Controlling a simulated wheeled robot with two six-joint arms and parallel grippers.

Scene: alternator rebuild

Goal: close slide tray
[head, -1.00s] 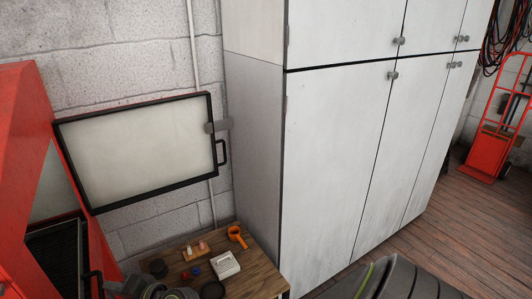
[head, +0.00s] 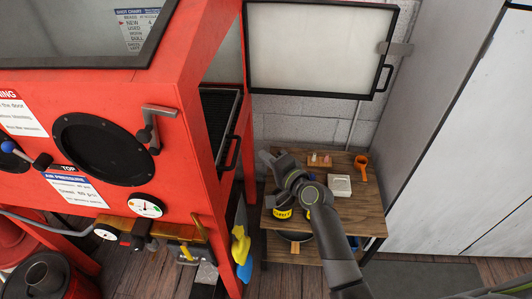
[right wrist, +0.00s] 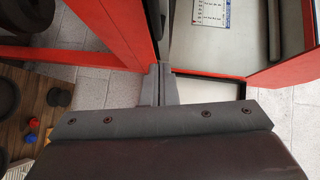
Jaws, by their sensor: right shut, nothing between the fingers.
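The slide tray (head: 219,108) is a dark mesh tray with a black rim. It shows in the side opening of the red cabinet (head: 190,85), and how far out it stands is hard to tell. Its black handle (head: 232,153) is on the side facing my right arm. My right gripper (head: 265,157) is just right of the handle in the head view, shut and empty, with a gap in the picture between them. In the right wrist view its fingers (right wrist: 166,70) are together in front of red-framed cabinet parts. My left gripper is not in view.
The cabinet's white side door (head: 318,45) stands open at the back. A grey-white cupboard (head: 480,150) stands at the right.

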